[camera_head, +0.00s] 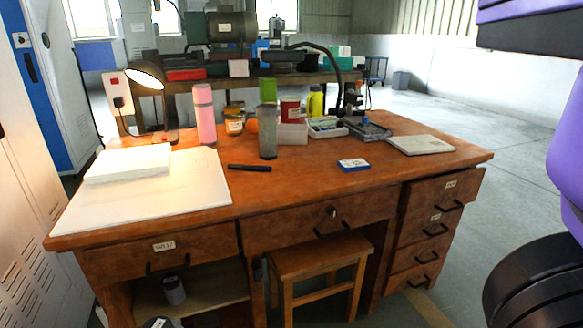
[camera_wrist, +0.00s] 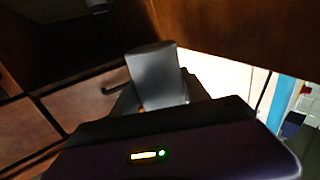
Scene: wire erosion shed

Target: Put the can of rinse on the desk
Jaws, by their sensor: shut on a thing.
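My gripper (camera_wrist: 160,105) is in the wrist view, shut on a plain grey can (camera_wrist: 154,72). I take this for the can of rinse, but I can read no label on it. The can's lower part is hidden between the fingers. Dark wood panels and a drawer front with a handle lie behind it. The wooden desk (camera_head: 310,190) fills the middle of the head view. My gripper cannot be made out in the head view.
On the desk are a lit lamp (camera_head: 147,75), papers (camera_head: 130,195), a pink bottle (camera_head: 204,112), a grey-green canister (camera_head: 268,132) and a blue box (camera_head: 354,165). The front right top is clear. A stool (camera_head: 318,258) stands in front. A grey can (camera_head: 174,290) sits in the open shelf.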

